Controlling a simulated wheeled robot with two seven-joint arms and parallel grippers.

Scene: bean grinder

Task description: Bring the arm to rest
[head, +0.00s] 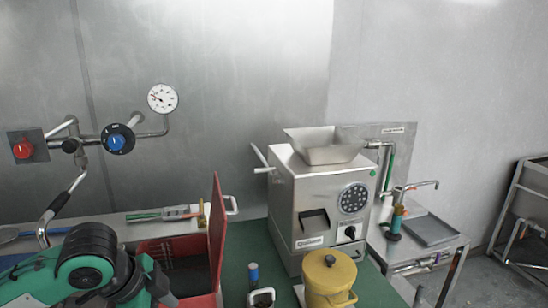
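My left arm (85,265), green and black, comes in at the lower left, beside a red open box. The dark end of my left gripper (160,284) is partly seen in front of the box, low in the picture. Its fingers are not clear, so I cannot tell whether it is open or shut or holds anything. My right arm and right gripper are not in view.
A steel grinder (322,200) with a hopper stands on the green table top (245,240). A yellow lidded pot (329,278) stands before it. The red box (217,235) has its lid raised. A blue-capped item (253,274) stands between. A side table (440,250) is at right.

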